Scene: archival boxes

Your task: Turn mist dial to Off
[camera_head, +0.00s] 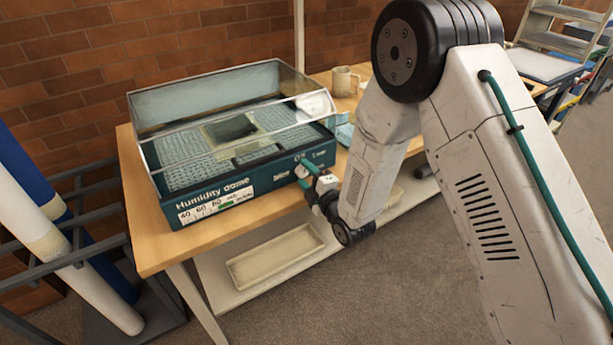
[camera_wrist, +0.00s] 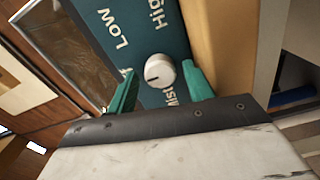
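The humidity dome (camera_head: 190,200) has a teal base and a clear cover, and stands on the wooden table. Its white mist dial (camera_wrist: 160,71) is on the teal front panel (camera_wrist: 145,42). A dark line on the dial points to the left and slightly down in the wrist view. "Low" and "High" labels show above the dial there; a label below it is partly covered. No "Off" label is readable. My gripper (camera_wrist: 159,68) is open, its green fingers on either side of the dial. A gap shows on the left; the right finger is very close, contact unclear. My gripper also shows in the head view (camera_head: 308,178).
A mug (camera_head: 344,81) stands behind the dome on the table (camera_head: 148,235). A shallow tray (camera_head: 275,257) lies on the lower shelf. A rack with rolls (camera_head: 75,270) is at the left. Carpeted floor is clear in front.

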